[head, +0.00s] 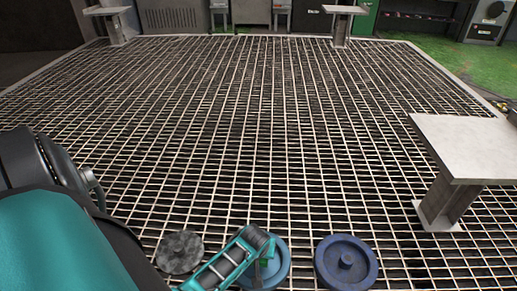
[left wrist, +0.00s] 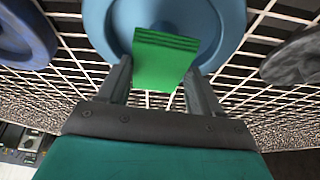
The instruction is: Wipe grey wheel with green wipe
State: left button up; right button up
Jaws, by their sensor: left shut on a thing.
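The grey wheel (head: 180,252) is a dark, mottled disc at the lower left of the head view, left of my left gripper. It also shows at the right edge of the left wrist view (left wrist: 296,55). My left gripper (left wrist: 158,66) is shut on the green wipe (left wrist: 164,58), a bright green block with a ridged edge. The wipe is in front of the light blue wheel (left wrist: 102,20) in that view; I cannot tell whether they touch. In the head view my left arm partly covers the light blue wheel (head: 278,266). My right gripper is not in view.
A dark blue wheel (head: 346,262) is to the right of the light blue one. The wheels are over an open metal grating (head: 230,130). A pale table-like stand (head: 465,145) is at the right. The middle of the grating is clear.

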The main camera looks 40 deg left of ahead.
pick_arm(q)
jog(key=shift+f+b, duration=0.35)
jog(key=shift+f, duration=0.35)
dwell(0.4)
jog(key=shift+s+a, duration=0.1)
